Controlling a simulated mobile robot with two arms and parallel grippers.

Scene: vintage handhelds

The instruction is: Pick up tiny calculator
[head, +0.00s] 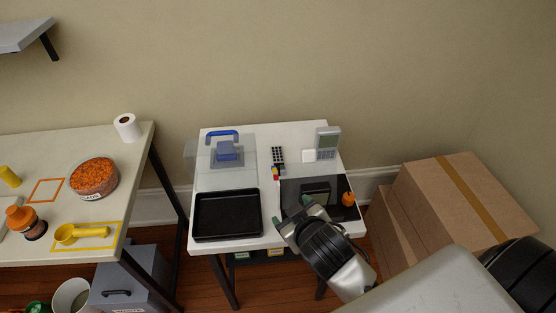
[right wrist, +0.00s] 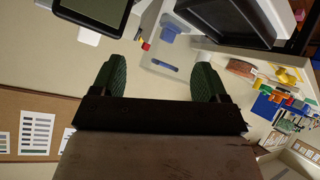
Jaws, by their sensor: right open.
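A small dark device with rows of light keys (head: 278,155) lies on the white table's middle. A grey handheld with a screen and keypad (head: 327,143) stands near the back right. I cannot tell for sure which is the tiny calculator. A dark flat device (head: 316,190) lies on the black mat at the right; a dark-framed screen shows in the right wrist view (right wrist: 98,8). My right gripper (head: 293,211) is open and empty at the table's front, its green fingertips (right wrist: 156,82) wide apart, just in front of that device. My left gripper is out of view.
A black tray (head: 228,237) fills the table's front left, with a clear case and blue-handled item (head: 222,136) behind. Small coloured blocks (head: 275,173), a white square (head: 308,156) and an orange object (head: 348,199) lie nearby. Cardboard boxes (head: 437,210) stand to the right.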

